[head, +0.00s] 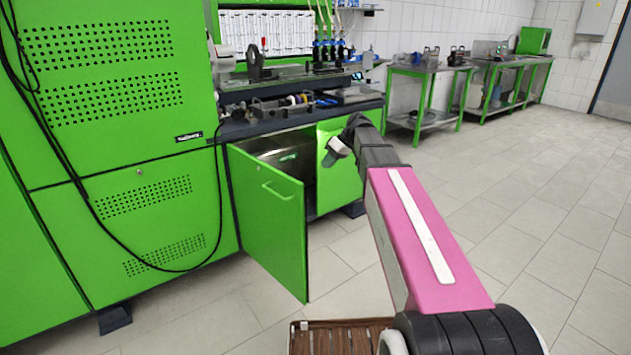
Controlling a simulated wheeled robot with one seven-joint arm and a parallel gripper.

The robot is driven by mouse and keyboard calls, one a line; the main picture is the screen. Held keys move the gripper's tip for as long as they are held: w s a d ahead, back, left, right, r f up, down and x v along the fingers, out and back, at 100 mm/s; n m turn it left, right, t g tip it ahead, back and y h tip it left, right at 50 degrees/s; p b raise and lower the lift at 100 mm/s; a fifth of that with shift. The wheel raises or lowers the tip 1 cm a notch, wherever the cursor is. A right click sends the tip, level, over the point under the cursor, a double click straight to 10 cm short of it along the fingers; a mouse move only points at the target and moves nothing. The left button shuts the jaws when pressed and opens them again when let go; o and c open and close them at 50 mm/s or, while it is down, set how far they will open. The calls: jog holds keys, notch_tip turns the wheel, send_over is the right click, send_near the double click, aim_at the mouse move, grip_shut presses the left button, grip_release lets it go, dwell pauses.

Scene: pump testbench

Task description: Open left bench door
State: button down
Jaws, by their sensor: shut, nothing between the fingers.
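The left bench door (268,217) is a green panel below the bench top, with a bar handle (277,191) near its upper middle. It stands swung open toward me, hinged on its left side, and the dark inside of the cabinet (289,156) shows behind it. My gripper (334,150) is shut and empty, to the right of the open door's top edge and in front of the right-hand door (338,181). In this view it looks apart from the left door's handle. My arm hides part of the right-hand door and its handle.
The bench top (290,122) above carries tools and fixtures. A tall green cabinet (120,200) with black cables stands on the left. Green tables (427,85) stand along the back. The tiled floor at right is clear.

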send_near(288, 193)
notch_tip(288, 193, down, 5)
jog(key=w+d, duration=0.2)
jog(key=d, duration=0.1)
jog(key=shift+s+a+r, duration=0.15)
jog(key=shift+s+a, duration=1.3)
jog(key=shift+a, duration=0.05)
jog(key=s+a+m+t, duration=0.1)
jog(key=s+a, duration=1)
jog(key=a, duration=0.5)
